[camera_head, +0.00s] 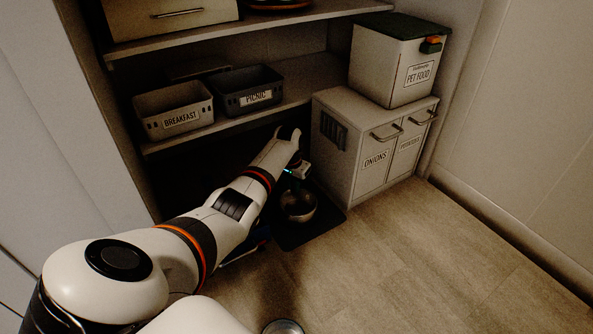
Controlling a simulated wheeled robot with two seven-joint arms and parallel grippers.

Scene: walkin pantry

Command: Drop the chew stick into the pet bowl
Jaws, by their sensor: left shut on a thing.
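The pet bowl (299,208) is a metal bowl on a dark mat on the floor, beside the onion cabinet. My left arm comes in from the left and reaches over the mat. My left gripper (298,180) is just above the bowl, near its far rim, and points down. It is small and dark here. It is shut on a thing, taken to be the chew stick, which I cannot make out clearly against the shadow. My left forearm hides part of the mat. My right gripper is not in view.
A white cabinet labelled ONIONS (362,175) stands close right of the mat (318,228), with a PET FOOD bin (392,68) on top. Shelves with a BREAKFAST basket (172,108) and PICNIC basket (247,88) overhang behind. A round metal object (283,327) shows at the bottom edge. Floor at right is clear.

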